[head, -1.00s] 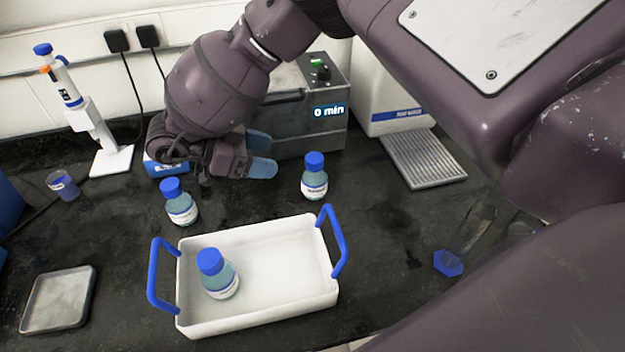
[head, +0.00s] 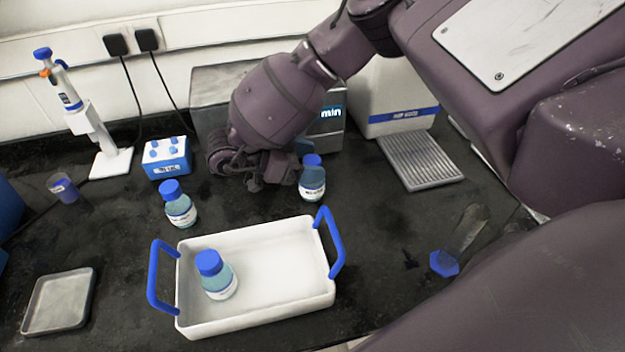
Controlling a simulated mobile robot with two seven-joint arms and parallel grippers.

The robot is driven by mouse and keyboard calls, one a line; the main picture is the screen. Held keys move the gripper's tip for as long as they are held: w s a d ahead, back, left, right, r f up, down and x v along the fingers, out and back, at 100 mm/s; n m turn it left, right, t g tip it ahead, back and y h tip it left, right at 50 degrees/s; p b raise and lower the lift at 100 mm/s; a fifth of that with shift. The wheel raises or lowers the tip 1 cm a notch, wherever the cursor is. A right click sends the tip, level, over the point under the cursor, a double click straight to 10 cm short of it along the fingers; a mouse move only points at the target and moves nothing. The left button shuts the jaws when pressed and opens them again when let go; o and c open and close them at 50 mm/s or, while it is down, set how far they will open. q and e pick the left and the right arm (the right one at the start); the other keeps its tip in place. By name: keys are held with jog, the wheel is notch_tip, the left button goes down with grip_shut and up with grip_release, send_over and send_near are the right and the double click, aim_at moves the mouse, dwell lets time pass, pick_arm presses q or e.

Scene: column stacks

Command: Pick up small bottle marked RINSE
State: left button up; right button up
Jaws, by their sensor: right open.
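Three small blue-capped bottles with white labels show in the head view, and I cannot read their labels. One bottle (head: 312,186) stands upright on the bench behind the tray's right side. Another bottle (head: 180,211) stands on the bench behind the tray's left side. A third bottle (head: 218,279) stands inside the white tray (head: 283,314). My right gripper (head: 300,165) is open, at the left and back of the right-hand bottle. Its fingers are mostly hidden behind my wrist and the bottle, so I cannot tell whether they touch it. My left gripper is not in view.
A blue tube rack (head: 167,158) and a pipette on a stand (head: 100,135) are at the back left. A grey machine (head: 210,95) stands behind my gripper. A fallen cylinder with a blue base (head: 444,263) lies on the right. A shallow dish (head: 60,300) sits front left.

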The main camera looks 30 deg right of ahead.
jog(key=shift+s+d+f, duration=0.1)
jog(key=shift+d+f, duration=0.1)
jog(key=shift+d, duration=0.15)
grip_shut()
jog(key=shift+r, duration=0.1)
